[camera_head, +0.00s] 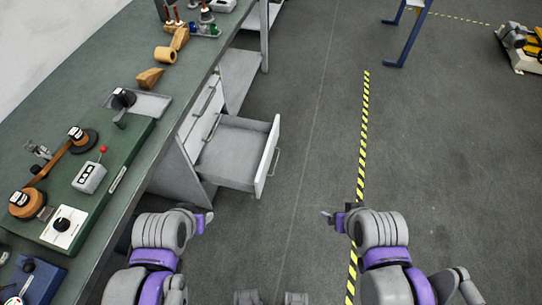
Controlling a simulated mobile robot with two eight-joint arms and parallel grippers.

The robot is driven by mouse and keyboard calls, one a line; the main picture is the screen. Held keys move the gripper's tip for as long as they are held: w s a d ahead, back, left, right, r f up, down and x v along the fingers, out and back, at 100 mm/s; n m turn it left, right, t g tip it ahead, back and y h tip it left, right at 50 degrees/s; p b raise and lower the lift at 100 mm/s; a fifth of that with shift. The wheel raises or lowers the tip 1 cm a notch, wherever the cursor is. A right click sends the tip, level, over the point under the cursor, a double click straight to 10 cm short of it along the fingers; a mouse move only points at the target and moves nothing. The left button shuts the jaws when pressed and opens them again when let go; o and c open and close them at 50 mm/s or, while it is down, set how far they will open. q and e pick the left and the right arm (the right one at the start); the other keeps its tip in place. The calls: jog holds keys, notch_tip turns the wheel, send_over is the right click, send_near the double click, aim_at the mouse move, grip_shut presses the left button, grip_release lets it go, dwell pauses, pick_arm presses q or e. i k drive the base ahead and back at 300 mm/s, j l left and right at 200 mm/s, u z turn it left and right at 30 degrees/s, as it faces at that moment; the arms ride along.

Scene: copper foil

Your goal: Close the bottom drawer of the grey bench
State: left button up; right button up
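The grey bench (150,55) runs along the left side. A drawer (232,155) low in its drawer unit is pulled out over the floor and looks empty. Its white front panel (266,158) carries a bar handle (275,162) on the outer face. Closed drawer fronts with handles (208,101) show above it. My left gripper (205,221) is in front of the bench, nearer the camera than the open drawer and apart from it. My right gripper (332,218) is over the floor, right of the drawer. Neither gripper's finger opening shows clearly.
A green board with instruments (85,180), a grey tray (142,104) and a tape roll (165,54) are on the bench top. Yellow-black floor tape (363,130) runs right of the drawer. A blue stand (408,35) is farther back. The floor between drawer and tape is clear.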

aim_at(239, 155)
jog(key=i+l+u, duration=0.35)
jog(key=l, duration=0.25)
jog(key=i+l+u, duration=0.15)
jog(key=l, duration=0.2)
jog(key=i+j+z, duration=0.2)
jog(key=j+z, duration=0.15)
jog(key=j, duration=0.15)
jog(key=k, duration=0.05)
